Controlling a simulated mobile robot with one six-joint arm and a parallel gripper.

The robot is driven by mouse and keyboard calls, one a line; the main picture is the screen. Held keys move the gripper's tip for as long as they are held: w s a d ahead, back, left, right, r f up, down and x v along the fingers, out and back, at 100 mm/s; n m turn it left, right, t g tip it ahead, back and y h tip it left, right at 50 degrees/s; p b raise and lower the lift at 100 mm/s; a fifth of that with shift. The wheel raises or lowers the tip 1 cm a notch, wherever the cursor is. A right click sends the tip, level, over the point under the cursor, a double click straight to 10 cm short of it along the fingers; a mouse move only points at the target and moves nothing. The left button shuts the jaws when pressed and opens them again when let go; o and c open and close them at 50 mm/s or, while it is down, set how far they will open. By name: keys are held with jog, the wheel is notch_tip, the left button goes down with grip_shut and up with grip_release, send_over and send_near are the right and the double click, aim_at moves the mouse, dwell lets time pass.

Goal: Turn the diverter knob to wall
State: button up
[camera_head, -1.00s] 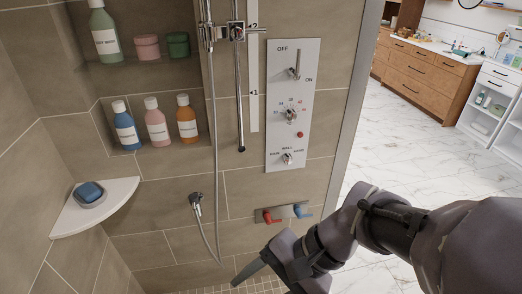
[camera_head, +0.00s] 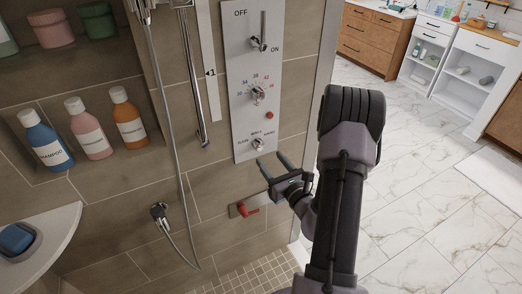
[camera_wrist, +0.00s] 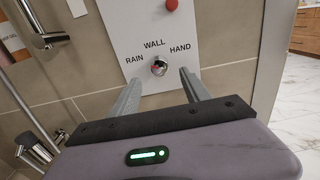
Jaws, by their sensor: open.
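The diverter knob (camera_head: 257,144) is a small round chrome knob at the bottom of the pale control panel (camera_head: 240,117). In the wrist view the knob (camera_wrist: 159,68) sits among the labels RAIN at left, WALL above and HAND at right. A small red mark on it seems to lie on its left side, towards RAIN. My gripper (camera_head: 272,158) is open and empty, just below the knob. In the wrist view its two fingers (camera_wrist: 160,76) point at the panel, one on each side of the knob. I cannot tell whether they touch it.
Above the knob are a red button (camera_head: 270,115), a temperature dial (camera_head: 257,93) and an ON/OFF lever (camera_head: 262,30). A shower hose (camera_head: 167,110) hangs at left. Bottles (camera_head: 128,117) stand in a wall niche.

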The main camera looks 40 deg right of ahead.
aim_at(261, 147)
jog(key=x, duration=0.6)
jog(key=shift+w, duration=0.2)
grip_shut()
